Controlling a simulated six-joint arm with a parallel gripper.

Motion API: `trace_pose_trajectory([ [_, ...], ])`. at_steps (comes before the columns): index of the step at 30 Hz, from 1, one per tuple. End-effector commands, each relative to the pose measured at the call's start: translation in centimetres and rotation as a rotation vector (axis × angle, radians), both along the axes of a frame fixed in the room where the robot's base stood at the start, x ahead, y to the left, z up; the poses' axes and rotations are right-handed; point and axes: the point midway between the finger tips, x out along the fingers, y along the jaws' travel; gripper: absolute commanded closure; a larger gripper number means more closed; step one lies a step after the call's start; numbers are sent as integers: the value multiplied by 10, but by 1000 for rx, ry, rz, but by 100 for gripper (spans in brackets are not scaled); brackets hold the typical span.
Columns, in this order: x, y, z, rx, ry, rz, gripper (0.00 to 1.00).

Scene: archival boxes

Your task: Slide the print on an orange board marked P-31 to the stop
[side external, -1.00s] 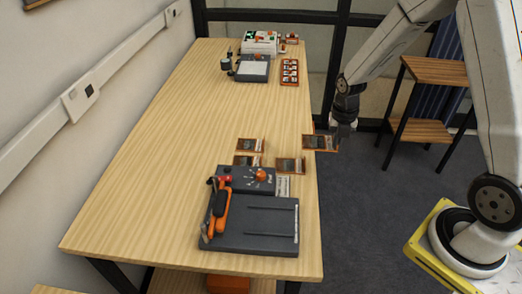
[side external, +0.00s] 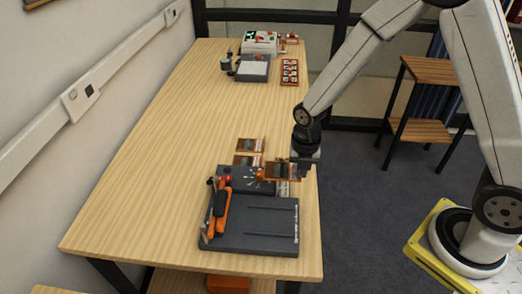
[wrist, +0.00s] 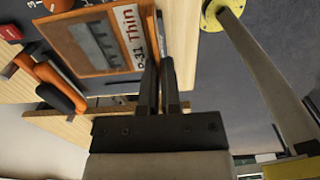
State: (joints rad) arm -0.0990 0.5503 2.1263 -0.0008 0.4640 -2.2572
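My gripper (side external: 303,168) is shut on the right edge of the orange board marked P-31 (side external: 283,172) and holds it out to the left. In the wrist view, the fingers (wrist: 156,66) pinch the edge beside the white label reading "P-31 Thin" (wrist: 133,38). A grey print (wrist: 97,38) lies on the board. The held board is over or near the back right of a dark grey device (side external: 248,230) with an orange lever (side external: 221,212) and two raised lines on its bed. I cannot tell whether the board touches it. No stop can be clearly made out.
Two similar orange boards (side external: 250,145) (side external: 246,160) lie behind the device. Farther back stand a grey unit (side external: 252,69), an orange rack (side external: 290,71) and a white box (side external: 260,42). The table's middle is clear; its right edge lies near my gripper.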

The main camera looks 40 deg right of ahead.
Motion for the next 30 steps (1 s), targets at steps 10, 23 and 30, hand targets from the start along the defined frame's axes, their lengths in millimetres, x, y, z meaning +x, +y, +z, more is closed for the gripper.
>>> trace_pose_trajectory([
  [10, -27, 77, -10, -1, 2, 6, 100],
  [23, -41, 104, -13, 0, 0, -2, 100],
  [30, -41, 104, -17, -1, 1, -1, 100],
])
